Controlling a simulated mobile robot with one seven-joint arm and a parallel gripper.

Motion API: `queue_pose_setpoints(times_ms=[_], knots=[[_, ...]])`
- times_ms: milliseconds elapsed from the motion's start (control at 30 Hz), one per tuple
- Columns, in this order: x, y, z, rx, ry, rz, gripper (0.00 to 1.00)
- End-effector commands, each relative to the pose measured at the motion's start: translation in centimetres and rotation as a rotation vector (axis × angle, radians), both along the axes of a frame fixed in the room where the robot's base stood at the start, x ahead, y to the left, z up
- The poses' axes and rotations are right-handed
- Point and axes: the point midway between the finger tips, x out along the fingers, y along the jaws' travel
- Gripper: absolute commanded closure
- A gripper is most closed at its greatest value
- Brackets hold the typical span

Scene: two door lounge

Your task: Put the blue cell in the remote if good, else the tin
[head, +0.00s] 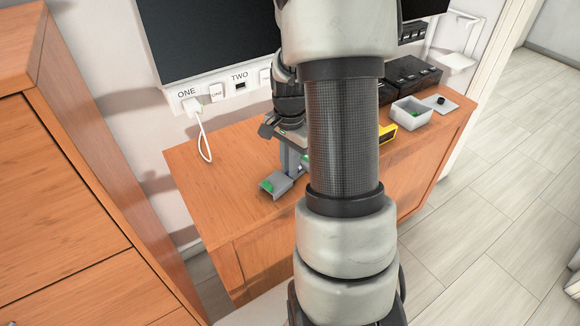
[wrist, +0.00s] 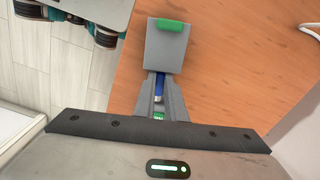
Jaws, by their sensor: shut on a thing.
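A blue cell (wrist: 159,84) with a pale end is between the fingers of my gripper (wrist: 159,88) in the wrist view. My gripper is shut on it. Just past the fingertips is a grey block-shaped holder (wrist: 166,55) with a green piece at its far end; I cannot tell for sure whether it is the remote. In the head view this grey holder (head: 281,189) is on the wooden cabinet top, near its front edge, with my gripper (head: 292,168) close above it. I cannot tell whether the cell touches the holder. No tin is clearly identifiable.
A yellow device (head: 388,133) is partly hidden behind my arm. To its right are a pale open box (head: 411,112) with something green inside and a small plate with a black knob (head: 441,102). Black boxes (head: 412,76) stand behind. The cabinet top's left part is clear.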

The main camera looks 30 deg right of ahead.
Motion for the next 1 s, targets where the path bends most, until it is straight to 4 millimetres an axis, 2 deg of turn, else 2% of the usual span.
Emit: queue_pose_setpoints(times_ms=[33, 167, 200, 300, 467, 600, 800, 1000], knots=[[-0.2, 0.1, -1.0, 0.003, 0.007, -0.001, 1.0], [-0.3, 0.1, -1.3, 0.004, 0.008, -0.001, 1.0], [-0.3, 0.1, -1.3, 0.004, 0.009, -0.001, 0.86], [-0.4, 0.2, -1.4, 0.005, 0.01, -0.001, 0.71], [-0.4, 0.2, -0.9, 0.005, 0.01, 0.0, 0.71], [-0.4, 0.1, 1.1, 0.003, 0.009, 0.001, 0.71], [-0.2, 0.1, 6.1, 0.001, 0.004, -0.001, 0.71], [-0.2, 0.1, 10.1, 0.002, 0.004, 0.001, 0.71]])
